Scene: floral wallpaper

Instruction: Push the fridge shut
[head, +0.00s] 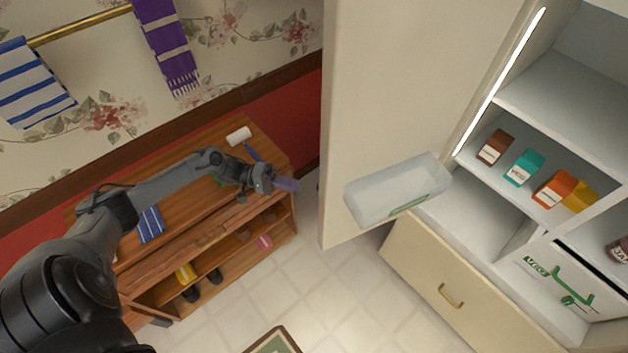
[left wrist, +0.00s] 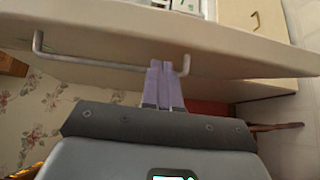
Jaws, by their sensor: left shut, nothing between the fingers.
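The fridge (head: 560,110) stands at the right with its cream door (head: 365,90) swung wide open toward the left. Shelves with small cartons show inside it. A clear door bin (head: 398,188) sticks out from the door's inner face. My left gripper (head: 287,184) is shut and empty, left of the door's free edge on its outer side. In the left wrist view my pale purple fingertips (left wrist: 162,68) are together close to the door (left wrist: 215,48), near one end of its bar handle (left wrist: 95,62). I cannot tell if they touch it. My right gripper is not in view.
A wooden shelf bench (head: 190,240) with shoes, a striped cloth and a white roll is below my left arm. A cream drawer (head: 440,285) sits under the fridge compartment. A towel rail (head: 85,25) hangs on the wall.

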